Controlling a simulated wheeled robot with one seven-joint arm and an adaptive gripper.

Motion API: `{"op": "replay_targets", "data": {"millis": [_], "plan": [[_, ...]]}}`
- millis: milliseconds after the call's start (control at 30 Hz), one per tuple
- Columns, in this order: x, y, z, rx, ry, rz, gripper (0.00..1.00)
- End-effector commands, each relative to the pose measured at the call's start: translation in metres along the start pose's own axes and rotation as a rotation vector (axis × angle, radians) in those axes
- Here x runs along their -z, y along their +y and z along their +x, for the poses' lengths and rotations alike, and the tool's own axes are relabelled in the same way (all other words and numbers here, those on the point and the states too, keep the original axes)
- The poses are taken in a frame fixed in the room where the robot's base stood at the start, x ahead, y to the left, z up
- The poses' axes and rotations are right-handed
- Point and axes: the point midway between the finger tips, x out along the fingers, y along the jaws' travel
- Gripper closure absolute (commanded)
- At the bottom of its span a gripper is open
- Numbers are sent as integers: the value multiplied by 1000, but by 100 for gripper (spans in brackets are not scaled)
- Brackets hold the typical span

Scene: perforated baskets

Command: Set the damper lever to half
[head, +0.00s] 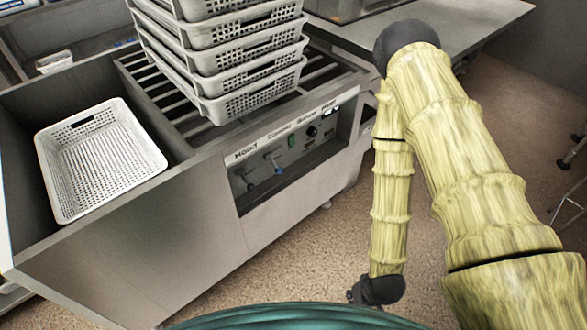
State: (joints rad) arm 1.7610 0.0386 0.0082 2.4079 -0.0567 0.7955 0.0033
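A recessed control panel (285,155) is set in the front of the grey metal counter, left of my arm. Two small levers sit at its left: a grey lever with a dark end (246,182) and a lever with a blue end (277,167). The labels above are too small to read surely, apart from one that seems to say HOOD, so I cannot tell which is the damper lever or its exact setting. My gripper (357,293) hangs low at the bottom of the head view, right of and apart from the panel. Its fingers are mostly hidden.
A green switch (291,141) and a black knob (312,131) are on the panel's right part. Stacked white perforated baskets (250,98) stand on the slatted counter top above. Another basket (60,185) lies in the left bay. Speckled floor (300,235) is open before the counter.

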Motion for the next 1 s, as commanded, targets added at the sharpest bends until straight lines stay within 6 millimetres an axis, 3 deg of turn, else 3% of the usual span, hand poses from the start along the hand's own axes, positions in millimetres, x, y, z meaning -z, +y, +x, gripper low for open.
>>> {"op": "replay_targets", "data": {"millis": [33,100,200,400,700,900,1000], "plan": [[20,-5,27,21,65,-16,67],[54,-14,49,56,170,-41,67],[104,-30,73,111,327,-76,67],[198,-63,98,230,636,-139,67],[310,-112,96,436,1086,-214,67],[359,-138,74,589,1367,-253,67],[374,-146,62,658,1479,-268,67]]}}
